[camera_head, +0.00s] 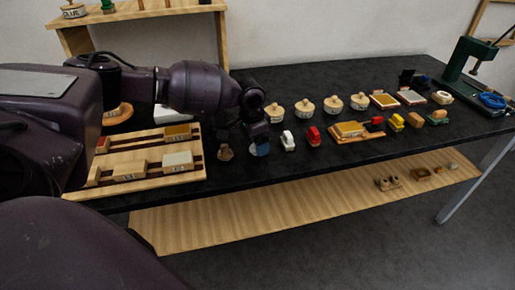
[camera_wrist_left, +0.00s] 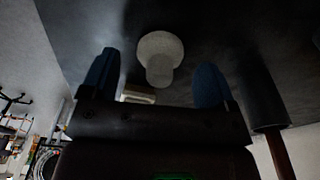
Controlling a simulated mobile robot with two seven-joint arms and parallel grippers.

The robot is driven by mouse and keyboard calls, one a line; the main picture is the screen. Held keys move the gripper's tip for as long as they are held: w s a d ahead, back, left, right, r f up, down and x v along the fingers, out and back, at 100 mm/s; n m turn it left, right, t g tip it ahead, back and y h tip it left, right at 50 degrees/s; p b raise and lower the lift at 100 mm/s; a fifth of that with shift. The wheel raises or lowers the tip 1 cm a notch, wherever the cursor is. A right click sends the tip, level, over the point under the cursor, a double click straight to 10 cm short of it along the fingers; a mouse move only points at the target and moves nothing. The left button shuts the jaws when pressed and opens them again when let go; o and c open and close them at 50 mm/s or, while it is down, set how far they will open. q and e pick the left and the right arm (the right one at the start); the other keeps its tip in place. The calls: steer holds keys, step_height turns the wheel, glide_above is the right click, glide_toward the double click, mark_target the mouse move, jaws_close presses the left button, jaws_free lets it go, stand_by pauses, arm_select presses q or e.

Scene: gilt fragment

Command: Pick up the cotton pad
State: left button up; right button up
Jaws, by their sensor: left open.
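A pale, round-headed piece with a narrower knob, which looks like the cotton pad (camera_wrist_left: 160,46), shows in the left wrist view. It lies between and a little beyond the two blue fingertips of my left gripper (camera_wrist_left: 158,72), with gaps at both sides. In the head view a small tan rounded piece (camera_head: 225,153) on the dark table, close by my left gripper (camera_head: 244,146), may be the same pad. The gripper points down, open and empty, low over the table. Its fingers are partly lost in shadow. My right gripper is not in view.
A wooden tray with blocks (camera_head: 150,143) stands to the left of the gripper. Several round lidded pots (camera_head: 305,107), small white and red pieces (camera_head: 288,140) and a block on a wooden base (camera_head: 350,130) stand to the right. A green press (camera_head: 465,62) is at the far right.

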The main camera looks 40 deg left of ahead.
arm_select(q)
step_height(320, 180, down, 2)
steer(key=shift+w, duration=0.1)
steer(key=c, duration=1)
steer(key=shift+r, duration=0.2)
